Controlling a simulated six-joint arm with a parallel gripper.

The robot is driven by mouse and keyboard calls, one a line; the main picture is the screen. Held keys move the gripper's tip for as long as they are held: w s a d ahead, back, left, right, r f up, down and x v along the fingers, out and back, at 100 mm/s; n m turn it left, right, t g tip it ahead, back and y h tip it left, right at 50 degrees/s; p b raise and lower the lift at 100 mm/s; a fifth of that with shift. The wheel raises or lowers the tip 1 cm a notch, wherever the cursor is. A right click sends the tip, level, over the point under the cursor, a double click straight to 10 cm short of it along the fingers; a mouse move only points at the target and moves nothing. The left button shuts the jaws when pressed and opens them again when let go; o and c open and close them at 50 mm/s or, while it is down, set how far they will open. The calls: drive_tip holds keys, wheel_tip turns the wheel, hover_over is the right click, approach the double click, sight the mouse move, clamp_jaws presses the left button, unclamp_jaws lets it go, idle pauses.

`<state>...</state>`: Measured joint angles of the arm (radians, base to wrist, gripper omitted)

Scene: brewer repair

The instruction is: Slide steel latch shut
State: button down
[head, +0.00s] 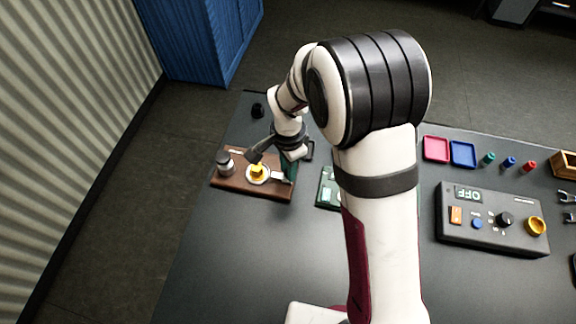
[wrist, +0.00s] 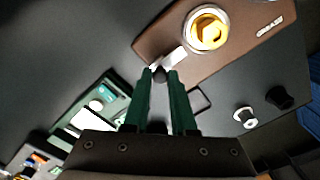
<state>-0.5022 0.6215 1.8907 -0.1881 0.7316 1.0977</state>
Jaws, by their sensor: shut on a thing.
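The steel latch (wrist: 172,57) is a short pale metal strip on the brown board (wrist: 160,42), beside the yellow hex-shaped piece (wrist: 210,31) in its pale ring. A dark round knob sits at the latch's near end. My gripper (wrist: 160,75) has its green fingers closed around this knob. In the head view the latch (head: 278,176) lies to the right of the yellow piece (head: 258,169), and the green fingers of my gripper (head: 289,168) come down at its right end. I cannot tell exactly how far the latch reaches toward the ring.
A grey cylinder (head: 225,163) stands on the board's left end. A green circuit board (head: 327,190) lies to the right, partly behind my arm. A control box (head: 490,220) showing OFF, a pink tray (head: 436,149) and a blue tray (head: 462,154) are farther right. The front-left table is clear.

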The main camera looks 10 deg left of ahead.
sight(278, 176)
idle(0.9)
drive_tip(key=shift+a, duration=1.3)
drive_tip(key=c, duration=0.7)
unclamp_jaws()
drive_tip(key=shift+c, duration=0.2)
wheel_tip(278, 176, up, 16)
drive_tip(key=shift+d+f, duration=0.1)
